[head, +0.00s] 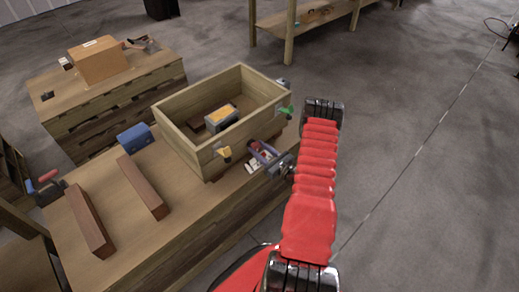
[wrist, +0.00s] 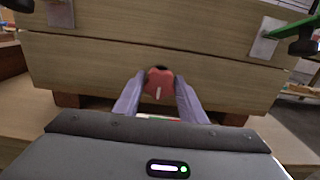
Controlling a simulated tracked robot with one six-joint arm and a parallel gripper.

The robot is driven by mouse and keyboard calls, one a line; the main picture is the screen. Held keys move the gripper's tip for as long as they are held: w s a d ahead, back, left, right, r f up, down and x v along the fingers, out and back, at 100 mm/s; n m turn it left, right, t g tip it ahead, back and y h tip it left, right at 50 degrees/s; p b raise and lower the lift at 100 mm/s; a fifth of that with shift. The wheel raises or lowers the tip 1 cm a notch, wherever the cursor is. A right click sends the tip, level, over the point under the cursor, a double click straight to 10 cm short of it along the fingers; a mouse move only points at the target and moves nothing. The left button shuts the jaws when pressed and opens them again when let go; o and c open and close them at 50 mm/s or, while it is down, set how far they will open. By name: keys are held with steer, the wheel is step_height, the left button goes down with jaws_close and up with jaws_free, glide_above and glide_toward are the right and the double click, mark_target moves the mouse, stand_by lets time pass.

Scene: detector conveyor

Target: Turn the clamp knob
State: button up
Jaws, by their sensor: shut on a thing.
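The red clamp knob (wrist: 159,79) shows in the wrist view against the front of the wooden crate (wrist: 90,62), with a pale line on its face. My gripper (wrist: 158,92) has its two bluish-grey fingers on either side of the knob, shut on it. In the head view my gripper (head: 264,155) is at the crate's near right side, between the yellow-handled clamp (head: 224,152) and the green-handled clamp (head: 285,112). The knob is hard to make out there. The crate's rim (head: 178,128) shows in the head view, with a grey box (head: 222,120) inside.
The crate stands on a wooden bench (head: 130,230). Two brown bars (head: 88,222) and a blue box (head: 134,137) lie to its left. A small white-and-red item (head: 253,168) lies below my gripper. Open floor (head: 430,150) is at the right.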

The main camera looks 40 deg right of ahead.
steer(key=shift+d+m, duration=0.1)
steer(key=shift+m, duration=0.3)
steer(key=m, duration=0.3)
steer(key=shift+d, duration=0.1)
steer(key=m, duration=0.4)
steer(key=shift+d+f+m, duration=0.1)
steer(key=shift+m, duration=0.3)
steer(key=m, duration=0.4)
steer(key=shift+d+f+m, duration=0.15)
steer(key=shift+m, duration=0.15)
steer(key=shift+f+m, duration=0.1)
steer(key=shift+m, duration=1.8)
steer(key=shift+d, duration=0.1)
steer(key=o, duration=1.1)
steer(key=shift+c, duration=0.2)
